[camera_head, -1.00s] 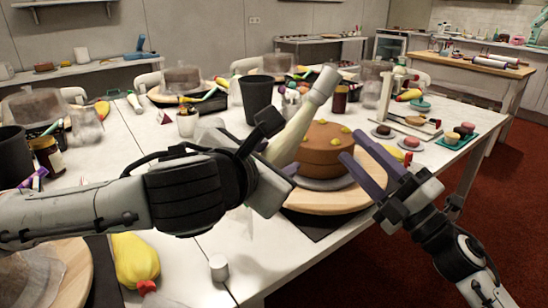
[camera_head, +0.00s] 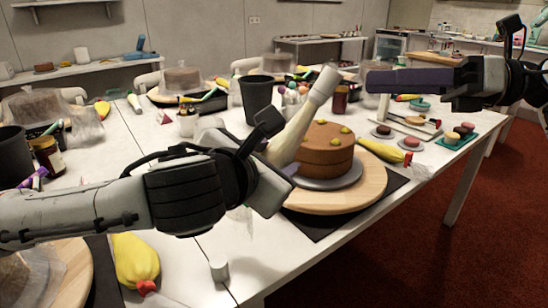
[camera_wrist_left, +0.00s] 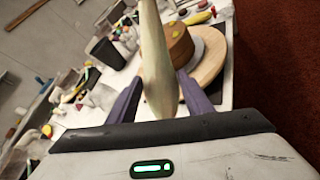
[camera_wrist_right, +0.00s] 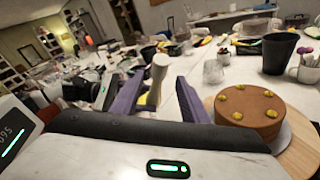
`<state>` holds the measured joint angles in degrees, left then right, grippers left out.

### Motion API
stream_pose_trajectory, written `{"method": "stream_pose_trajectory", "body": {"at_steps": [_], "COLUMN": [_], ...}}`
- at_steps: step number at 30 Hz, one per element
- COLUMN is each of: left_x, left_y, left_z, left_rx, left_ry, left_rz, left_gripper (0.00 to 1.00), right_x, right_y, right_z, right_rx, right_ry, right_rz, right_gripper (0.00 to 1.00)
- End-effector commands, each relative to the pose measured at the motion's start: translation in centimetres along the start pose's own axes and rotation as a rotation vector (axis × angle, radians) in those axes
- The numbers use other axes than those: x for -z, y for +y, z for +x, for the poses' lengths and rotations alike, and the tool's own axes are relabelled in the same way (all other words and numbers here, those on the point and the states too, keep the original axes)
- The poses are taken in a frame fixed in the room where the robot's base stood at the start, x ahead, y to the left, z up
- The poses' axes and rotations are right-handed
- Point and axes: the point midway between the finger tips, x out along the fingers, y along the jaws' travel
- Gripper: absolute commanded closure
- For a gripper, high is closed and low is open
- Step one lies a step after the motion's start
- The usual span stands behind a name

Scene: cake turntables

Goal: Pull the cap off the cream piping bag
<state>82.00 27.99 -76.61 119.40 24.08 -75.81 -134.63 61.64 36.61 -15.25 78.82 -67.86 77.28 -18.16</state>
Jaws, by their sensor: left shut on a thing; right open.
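The cream piping bag (camera_head: 290,140) is held tilted above the table, in front of the chocolate cake, its upper end leaning right. A pale cap (camera_head: 326,84) is at the upper end. My left gripper (camera_wrist_left: 158,103) is shut on the bag, one finger on each side in the left wrist view. My right gripper (camera_head: 372,80) is open and empty, level with the cap and to its right, fingers pointing left. In the right wrist view the cap (camera_wrist_right: 160,62) shows between the two open fingers, beyond them, with a gap in the head view.
The cake (camera_head: 326,165) with yellow dabs stands on a wooden turntable (camera_head: 370,193) just behind the bag. A yellow piping bag (camera_head: 382,151) lies behind it, another (camera_head: 135,260) at front left. A small white cylinder (camera_head: 218,268) stands near the front edge. A dark cup (camera_head: 257,98) stands behind.

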Motion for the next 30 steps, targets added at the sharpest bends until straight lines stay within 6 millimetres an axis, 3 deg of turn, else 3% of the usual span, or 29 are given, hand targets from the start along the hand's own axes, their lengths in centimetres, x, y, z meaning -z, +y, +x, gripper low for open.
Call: {"method": "stream_pose_trajectory", "body": {"at_steps": [9, 15, 28, 30], "left_x": [-0.1, -0.1, -0.1, -0.1], "left_y": [0.1, 0.1, 0.1, 0.1], "left_z": [0.0, 0.0, 0.0, 0.0], "left_rx": [-0.001, -0.001, -0.001, -0.001], "left_ry": [-0.003, -0.003, -0.003, -0.003], "left_rz": [0.000, 0.000, 0.000, 0.000], "left_gripper": [0.65, 0.65, 0.65, 0.65], "right_x": [0.0, -0.1, 0.0, 0.0], "right_y": [0.1, 0.1, 0.1, 0.1], "right_z": [4.7, 6.7, 7.5, 7.5], "right_rx": [-0.002, -0.002, -0.001, -0.001], "right_ry": [-0.001, -0.002, -0.002, -0.002], "right_rz": [0.000, 0.000, 0.001, 0.001], "right_gripper": [0.59, 0.59, 0.59, 0.68]}}
